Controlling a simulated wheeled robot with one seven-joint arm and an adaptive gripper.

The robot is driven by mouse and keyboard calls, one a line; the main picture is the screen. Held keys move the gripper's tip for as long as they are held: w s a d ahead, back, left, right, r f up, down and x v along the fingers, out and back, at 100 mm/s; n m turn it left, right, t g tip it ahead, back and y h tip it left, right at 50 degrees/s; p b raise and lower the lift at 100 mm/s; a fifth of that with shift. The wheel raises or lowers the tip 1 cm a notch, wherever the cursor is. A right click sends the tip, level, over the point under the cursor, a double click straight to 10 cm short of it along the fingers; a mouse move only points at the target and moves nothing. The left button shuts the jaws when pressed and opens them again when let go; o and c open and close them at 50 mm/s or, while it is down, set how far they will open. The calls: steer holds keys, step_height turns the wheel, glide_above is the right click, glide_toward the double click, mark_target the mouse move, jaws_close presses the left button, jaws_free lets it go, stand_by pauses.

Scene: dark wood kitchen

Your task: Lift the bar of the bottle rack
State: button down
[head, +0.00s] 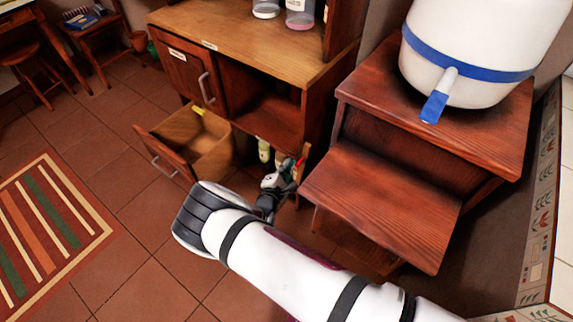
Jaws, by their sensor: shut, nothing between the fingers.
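Several bottles (264,150) stand low in the dark wood cabinet, under its open shelf, where the bottle rack seems to be. The bar of the rack cannot be made out clearly; my arm and gripper hide part of that spot. My gripper (269,203) is dark and small in the head view, right in front of the low bottles. It is shut and holds nothing. I cannot tell whether it touches the rack or a bottle.
An open drawer (187,139) juts out left of the bottles. A stepped wooden stand (385,200) with a large white container (470,45) with a blue band is close on the right. Tiled floor is free at left, beside a striped rug (45,225).

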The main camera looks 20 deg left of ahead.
steer(key=shift+d+f, duration=0.2)
steer(key=shift+d, duration=0.5)
steer(key=shift+s, duration=0.1)
steer(key=s+a+r, duration=0.2)
steer(key=s, duration=0.9)
steer(key=shift+s+r, duration=0.25)
steer(key=shift+s, duration=0.05)
